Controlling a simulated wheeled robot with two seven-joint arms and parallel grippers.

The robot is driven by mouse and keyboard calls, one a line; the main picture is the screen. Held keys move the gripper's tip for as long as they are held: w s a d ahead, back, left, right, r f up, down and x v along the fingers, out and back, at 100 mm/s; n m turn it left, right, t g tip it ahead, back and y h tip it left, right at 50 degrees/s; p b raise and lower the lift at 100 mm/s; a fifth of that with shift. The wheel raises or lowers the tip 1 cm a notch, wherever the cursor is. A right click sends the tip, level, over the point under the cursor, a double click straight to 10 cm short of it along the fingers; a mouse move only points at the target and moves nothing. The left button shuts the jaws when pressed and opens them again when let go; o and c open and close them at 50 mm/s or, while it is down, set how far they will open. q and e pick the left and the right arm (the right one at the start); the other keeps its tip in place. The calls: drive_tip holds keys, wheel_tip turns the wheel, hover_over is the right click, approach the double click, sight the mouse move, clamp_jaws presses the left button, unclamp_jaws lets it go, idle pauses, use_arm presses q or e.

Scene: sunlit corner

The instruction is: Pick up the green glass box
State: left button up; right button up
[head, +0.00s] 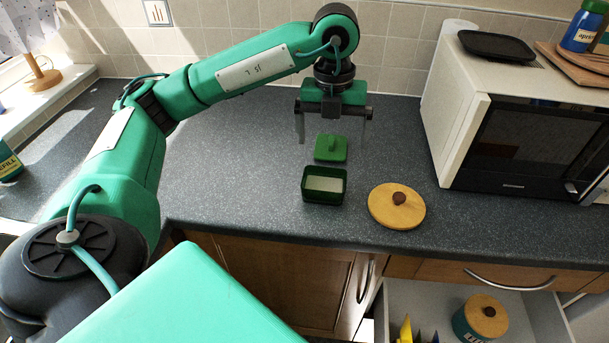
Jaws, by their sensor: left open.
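The green box (311,198) stands open on the dark speckled counter, its inside pale. Its glass material cannot be made out clearly. A green lid (331,155) with a small handle lies just behind it on the counter. My left gripper (333,141) points down with its fingers spread wide. In the picture its fingertips lie to either side of the lid and behind the box. It holds nothing, and its exact height above the counter is hard to tell. My right gripper is not in view.
A round yellow lid (385,210) with a brown knob lies right of the box. A white microwave (470,115) stands further right, bearing a black tray (497,46). Below, an open drawer (412,296) holds a teal jar (470,328). The counter left of the box is clear.

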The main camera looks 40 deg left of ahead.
use_arm(q)
drive_tip(key=a, duration=0.2)
approach(324, 179)
drive_tip(key=s+d, duration=0.2)
drive_tip(key=s, duration=0.1)
drive_tip(key=shift+d+f+y+p, duration=0.2)
drive_tip(key=shift+f+y+p, duration=0.15)
drive_tip(key=shift+f, duration=0.6)
wheel_tip(324, 179, down, 4)
drive_tip(key=shift+w+r+p, duration=0.1)
drive_tip(key=shift+r+p, duration=0.05)
drive_tip(key=shift+p, duration=0.4)
drive_tip(key=shift+f, duration=0.45)
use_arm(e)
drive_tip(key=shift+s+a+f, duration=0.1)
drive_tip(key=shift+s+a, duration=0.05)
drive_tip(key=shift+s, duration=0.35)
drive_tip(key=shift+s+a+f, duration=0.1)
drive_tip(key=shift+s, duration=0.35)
use_arm(q)
drive_tip(key=c, duration=0.7)
drive_tip(key=shift+c, duration=0.8)
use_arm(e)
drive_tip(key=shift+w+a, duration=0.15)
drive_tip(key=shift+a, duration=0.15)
